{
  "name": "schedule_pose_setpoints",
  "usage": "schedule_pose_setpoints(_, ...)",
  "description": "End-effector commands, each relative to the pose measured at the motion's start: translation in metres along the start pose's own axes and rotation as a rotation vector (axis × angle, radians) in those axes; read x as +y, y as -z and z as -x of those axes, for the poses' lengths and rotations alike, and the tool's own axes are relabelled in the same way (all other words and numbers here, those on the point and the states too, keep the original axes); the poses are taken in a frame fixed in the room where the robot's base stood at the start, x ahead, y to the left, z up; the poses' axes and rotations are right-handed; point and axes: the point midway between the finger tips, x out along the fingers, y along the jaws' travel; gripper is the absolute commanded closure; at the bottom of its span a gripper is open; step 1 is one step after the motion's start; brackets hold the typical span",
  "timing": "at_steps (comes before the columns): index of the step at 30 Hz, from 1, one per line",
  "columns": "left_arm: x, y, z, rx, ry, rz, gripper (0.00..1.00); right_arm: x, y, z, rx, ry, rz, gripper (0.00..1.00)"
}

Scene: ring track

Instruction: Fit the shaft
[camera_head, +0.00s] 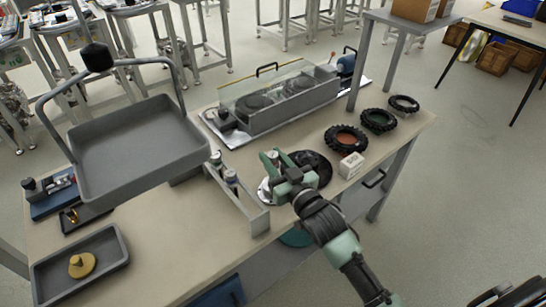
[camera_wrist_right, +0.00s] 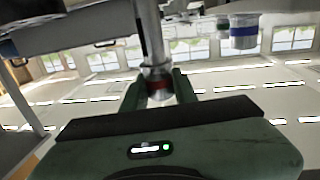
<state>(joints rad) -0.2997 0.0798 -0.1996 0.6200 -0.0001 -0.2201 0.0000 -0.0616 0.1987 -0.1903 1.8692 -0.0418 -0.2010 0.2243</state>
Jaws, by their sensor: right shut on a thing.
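My right gripper (camera_head: 272,164) is over the workbench, above a silver round part (camera_head: 264,191) and beside a dark round part (camera_head: 318,165). In the right wrist view its green fingers (camera_wrist_right: 158,90) are shut on a metal shaft (camera_wrist_right: 151,40) with a red band. The shaft points upward in that view, and its far end is out of frame. A second cylinder with a blue band (camera_wrist_right: 243,32) shows apart from the fingers. A grey rack (camera_head: 252,212) holds short cylinders (camera_head: 231,178) left of the gripper. My left gripper is not in view.
A raised grey tray (camera_head: 135,145) stands at the left. A low tray (camera_head: 117,252) holds a yellow part (camera_head: 82,265). A clear-covered machine (camera_head: 290,95) is at the back. Black tyre-like rings (camera_head: 378,120) and a white box (camera_head: 352,165) are at the right. Bench space in front is clear.

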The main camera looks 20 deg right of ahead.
Motion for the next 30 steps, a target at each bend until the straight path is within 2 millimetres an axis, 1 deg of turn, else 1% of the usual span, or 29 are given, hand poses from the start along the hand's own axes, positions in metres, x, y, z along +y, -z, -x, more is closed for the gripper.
schedule_pose_setpoints(30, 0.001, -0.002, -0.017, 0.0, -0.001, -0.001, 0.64, 0.0, -0.023, 0.0, 0.006, 0.0, 0.0, 1.0)
